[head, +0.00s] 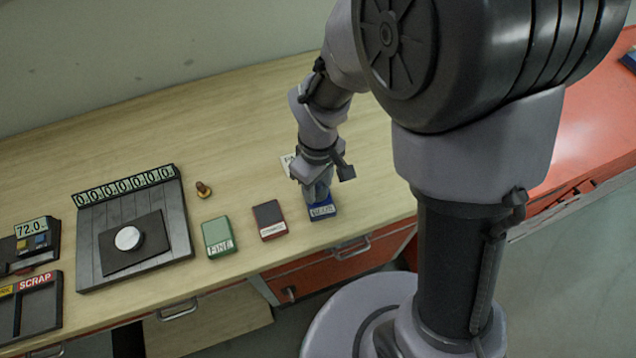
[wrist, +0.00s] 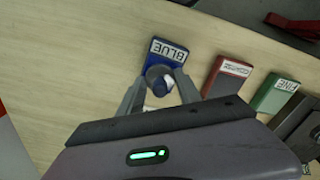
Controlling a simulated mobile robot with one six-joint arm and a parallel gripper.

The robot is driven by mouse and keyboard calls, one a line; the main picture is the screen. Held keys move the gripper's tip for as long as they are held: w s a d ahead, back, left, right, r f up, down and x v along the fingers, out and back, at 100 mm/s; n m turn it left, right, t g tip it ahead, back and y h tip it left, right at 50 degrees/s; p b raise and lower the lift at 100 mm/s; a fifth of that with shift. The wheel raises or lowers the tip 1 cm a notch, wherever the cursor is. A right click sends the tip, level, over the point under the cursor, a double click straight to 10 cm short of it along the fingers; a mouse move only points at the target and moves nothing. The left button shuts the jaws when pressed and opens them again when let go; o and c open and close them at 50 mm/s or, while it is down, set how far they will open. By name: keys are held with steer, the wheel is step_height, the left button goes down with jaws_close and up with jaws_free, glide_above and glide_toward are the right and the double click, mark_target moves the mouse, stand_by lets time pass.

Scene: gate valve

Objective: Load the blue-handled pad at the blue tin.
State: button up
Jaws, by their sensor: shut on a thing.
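The blue tin (head: 322,211) lies near the front edge of the bench, at the right end of a row of tins. It also shows in the wrist view (wrist: 167,53), with a label reading BLUE. My gripper (head: 319,190) points down over the tin. In the wrist view my gripper (wrist: 160,88) is shut on the blue-handled pad (wrist: 161,82), a small round piece with a dark blue part, between the two fingers. The pad overlaps the tin's near edge in that view. I cannot tell whether it touches the tin.
A dark red tin (head: 269,219) and a green tin (head: 218,237) lie left of the blue tin. A small brown knobbed piece (head: 203,189) stands behind them. A dark plate with a pale disc (head: 128,238) and a SCRAP tray (head: 40,305) are further left. The bench's back is clear.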

steer(key=shift+s+f+b, duration=0.1)
steer(key=shift+f+b, duration=0.3)
steer(key=shift+f, duration=0.15)
stand_by(0.9)
step_height(320, 180, up, 7)
steer(key=p, duration=0.6)
steer(key=shift+r, duration=0.15)
